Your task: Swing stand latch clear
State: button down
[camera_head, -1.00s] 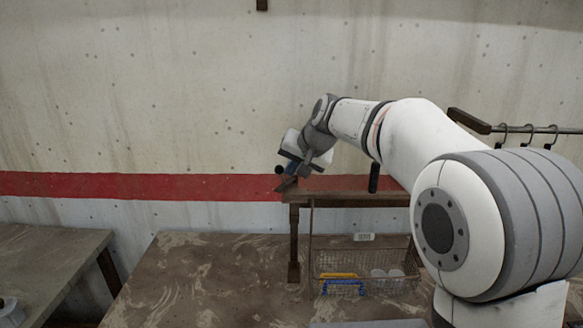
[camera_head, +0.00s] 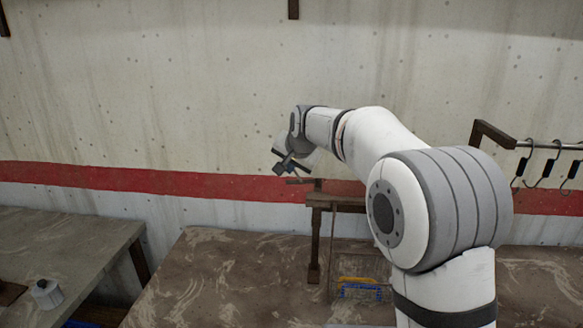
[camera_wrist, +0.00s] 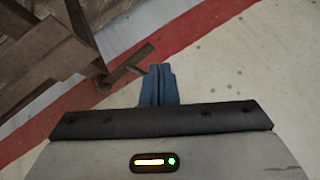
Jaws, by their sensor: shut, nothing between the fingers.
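The brown stand (camera_head: 345,200) rises from the table, its top beam partly hidden behind my arm. A short brown latch bar (camera_head: 300,181) sits at the beam's left end and points left. In the wrist view the latch (camera_wrist: 125,70) sticks out from the stand (camera_wrist: 40,62) towards my fingers. My gripper (camera_head: 279,168) is just above and left of the latch. In the wrist view its blue fingers (camera_wrist: 158,80) are together and empty, with the latch tip close on their left. I cannot tell whether they touch.
A wire basket (camera_head: 360,291) with yellow and blue items stands under the beam. A rail with hooks (camera_head: 550,146) is at the right. A second table (camera_head: 75,245) at the left holds a small pale container (camera_head: 46,293). The brown table's left part (camera_head: 215,275) is clear.

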jog(key=shift+w+r, duration=0.1)
jog(key=shift+r, duration=0.05)
dwell(0.5)
jog(key=s+a+r+p, duration=0.2)
jog(key=s+r+p, duration=0.1)
jog(key=s+r, duration=0.3)
jog(key=shift+r, duration=0.7)
jog(key=shift+s, duration=0.1)
